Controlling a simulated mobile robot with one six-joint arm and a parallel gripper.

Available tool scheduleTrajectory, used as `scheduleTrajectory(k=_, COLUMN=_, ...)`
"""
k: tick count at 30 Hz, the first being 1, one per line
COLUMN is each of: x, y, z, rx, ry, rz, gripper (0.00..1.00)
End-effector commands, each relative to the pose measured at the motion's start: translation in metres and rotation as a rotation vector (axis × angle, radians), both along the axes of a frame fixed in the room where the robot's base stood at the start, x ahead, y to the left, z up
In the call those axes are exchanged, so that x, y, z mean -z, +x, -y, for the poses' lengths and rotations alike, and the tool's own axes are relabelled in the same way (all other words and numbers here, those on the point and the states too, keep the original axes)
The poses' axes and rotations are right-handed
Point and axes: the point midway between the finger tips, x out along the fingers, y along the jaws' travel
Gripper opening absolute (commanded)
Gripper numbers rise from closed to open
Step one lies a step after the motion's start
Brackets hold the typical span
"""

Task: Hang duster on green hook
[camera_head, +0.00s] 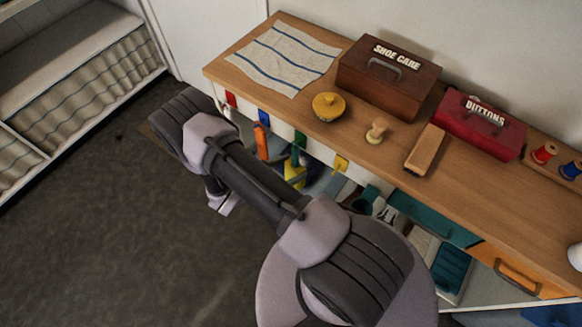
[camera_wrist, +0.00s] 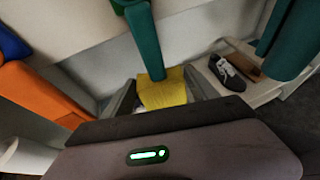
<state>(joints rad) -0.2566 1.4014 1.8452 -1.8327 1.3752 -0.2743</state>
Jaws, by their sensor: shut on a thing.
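The duster has a green handle (camera_wrist: 147,45) and a yellow head (camera_wrist: 163,92). In the wrist view my gripper (camera_wrist: 160,97) has its fingers on either side of the yellow head and is shut on it. The handle rises upright from the head toward the top edge. In the head view the duster (camera_head: 294,171) is below the green hook (camera_head: 300,138) on the counter's front. I cannot tell whether the handle's top is on the hook. My forearm hides the gripper there.
An orange-handled item (camera_head: 261,142) hangs to the left, below the blue hook (camera_head: 264,118). A red hook (camera_head: 231,99) and a yellow hook (camera_head: 341,163) flank these. A shoe (camera_wrist: 227,73) lies on a shelf to the right, near a dark green boot (camera_wrist: 291,40).

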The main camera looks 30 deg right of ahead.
Motion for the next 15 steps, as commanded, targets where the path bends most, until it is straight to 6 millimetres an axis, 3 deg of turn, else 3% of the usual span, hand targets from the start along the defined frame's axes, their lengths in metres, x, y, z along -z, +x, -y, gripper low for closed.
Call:
scheduleTrajectory(k=1, x=0.0, y=0.0, z=0.0, rx=0.0, ry=0.0, rz=0.0, gripper=0.69)
scheduleTrajectory(k=5, x=0.0, y=0.0, z=0.0, rx=0.0, ry=0.0, rz=0.0, gripper=0.93)
scheduleTrajectory(k=15, x=0.0001, y=-0.0001, z=0.0, rx=0.0, ry=0.0, rz=0.0, gripper=0.93)
